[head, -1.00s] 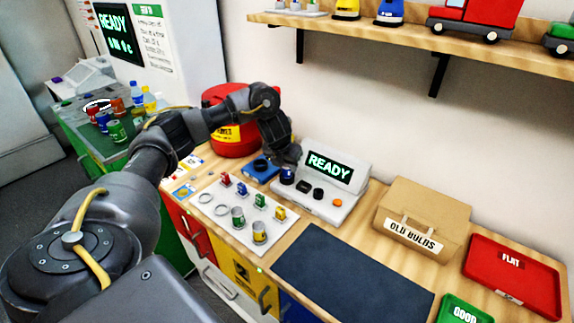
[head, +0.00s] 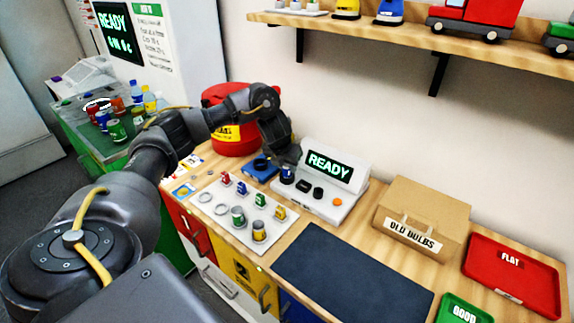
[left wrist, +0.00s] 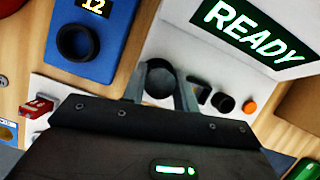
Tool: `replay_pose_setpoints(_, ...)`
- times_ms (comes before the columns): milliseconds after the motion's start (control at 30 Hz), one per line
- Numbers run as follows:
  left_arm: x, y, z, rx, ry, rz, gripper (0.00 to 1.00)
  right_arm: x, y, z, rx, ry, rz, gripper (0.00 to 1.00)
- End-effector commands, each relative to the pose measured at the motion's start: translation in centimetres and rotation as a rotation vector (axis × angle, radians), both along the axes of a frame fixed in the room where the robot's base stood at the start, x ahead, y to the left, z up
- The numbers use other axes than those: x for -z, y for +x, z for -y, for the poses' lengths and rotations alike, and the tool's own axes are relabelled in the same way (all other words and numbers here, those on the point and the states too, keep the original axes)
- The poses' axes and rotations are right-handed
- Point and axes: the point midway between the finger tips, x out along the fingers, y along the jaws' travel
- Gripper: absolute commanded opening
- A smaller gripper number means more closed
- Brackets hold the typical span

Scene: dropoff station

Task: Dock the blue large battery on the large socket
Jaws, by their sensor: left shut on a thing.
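The blue large battery (head: 287,175) stands at the left end of the white docking station, below my left gripper (head: 286,164). In the left wrist view the gripper's two fingers (left wrist: 161,88) are on either side of a dark round top (left wrist: 158,84), which I take to be the battery, and are shut on it. The battery looks about upright. The large socket beneath it is hidden, so I cannot tell whether the battery is seated. The station (head: 325,207) shows READY on its screen (head: 329,166). My right gripper is not in view.
A blue device with a black ring (left wrist: 78,43) lies just left of the station. A white tray (head: 236,222) with several small batteries lies in front. A red drum (head: 232,141) is behind my arm. A dark mat (head: 350,275) and a cardboard box (head: 423,212) are to the right.

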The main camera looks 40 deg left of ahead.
Motion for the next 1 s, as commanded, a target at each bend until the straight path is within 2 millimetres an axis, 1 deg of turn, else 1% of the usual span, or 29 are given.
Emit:
replay_pose_setpoints(400,0.9,0.0,0.0,0.0,0.0,0.001,0.03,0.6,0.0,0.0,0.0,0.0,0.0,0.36)
replay_pose_setpoints(433,0.9,0.0,0.0,0.0,0.0,0.001,0.3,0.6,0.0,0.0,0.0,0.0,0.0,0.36)
replay_pose_setpoints(500,0.8,0.0,0.0,0.0,0.0,0.001,0.38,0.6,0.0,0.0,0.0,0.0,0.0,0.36)
replay_pose_setpoints(767,0.8,0.0,0.0,0.0,0.0,0.0,0.38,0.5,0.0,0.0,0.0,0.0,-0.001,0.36)
replay_pose_setpoints(867,0.1,-0.2,0.0,0.001,0.0,0.0,0.38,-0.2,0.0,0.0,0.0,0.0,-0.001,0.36)
replay_pose_setpoints(1000,-1.1,-0.6,0.1,0.0,0.0,0.0,0.38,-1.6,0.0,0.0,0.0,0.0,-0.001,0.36)
